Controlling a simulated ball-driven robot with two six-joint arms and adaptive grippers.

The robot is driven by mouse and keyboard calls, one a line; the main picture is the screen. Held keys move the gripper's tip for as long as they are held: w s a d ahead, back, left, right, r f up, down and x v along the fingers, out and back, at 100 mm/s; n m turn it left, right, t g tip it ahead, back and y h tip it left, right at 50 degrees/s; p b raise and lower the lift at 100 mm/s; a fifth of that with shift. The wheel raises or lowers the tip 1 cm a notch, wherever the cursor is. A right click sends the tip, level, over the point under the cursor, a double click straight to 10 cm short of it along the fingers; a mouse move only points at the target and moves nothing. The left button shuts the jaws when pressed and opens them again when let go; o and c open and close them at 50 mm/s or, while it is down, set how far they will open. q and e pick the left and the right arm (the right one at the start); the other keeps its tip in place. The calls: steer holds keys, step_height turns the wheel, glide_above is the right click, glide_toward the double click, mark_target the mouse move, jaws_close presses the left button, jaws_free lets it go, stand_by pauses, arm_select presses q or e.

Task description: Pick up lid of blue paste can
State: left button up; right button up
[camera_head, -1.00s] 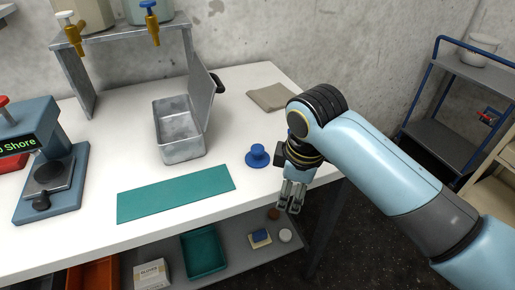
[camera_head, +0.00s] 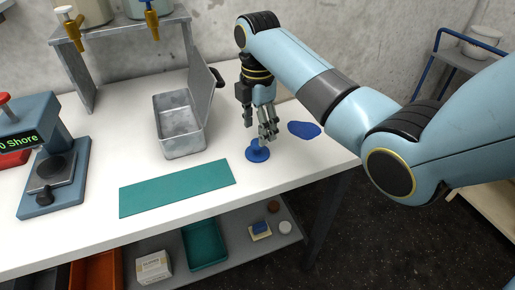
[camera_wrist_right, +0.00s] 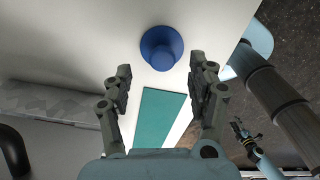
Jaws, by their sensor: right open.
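The blue lid (camera_head: 257,153), a flat disc with a raised round knob, lies on the white bench; a can under it does not show. My right gripper (camera_head: 269,138) points down just behind and above the lid, its fingers apart and empty. In the right wrist view the lid (camera_wrist_right: 161,48) lies beyond the open fingertips (camera_wrist_right: 160,70), roughly centred between them and apart from both. What looks like my left gripper (camera_wrist_right: 242,132) shows small at the lower right of the wrist view; its jaw state is unclear.
A flat blue patch (camera_head: 304,130) lies on the bench right of the gripper. An open metal box (camera_head: 180,148) stands left, a teal mat (camera_head: 178,188) in front. A hardness tester (camera_head: 45,160) stands far left.

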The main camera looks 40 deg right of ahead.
mark_target(257, 142)
step_height(257, 142, down, 6)
steer(key=shift+s+a+r, duration=0.15)
steer(key=c, duration=1.1)
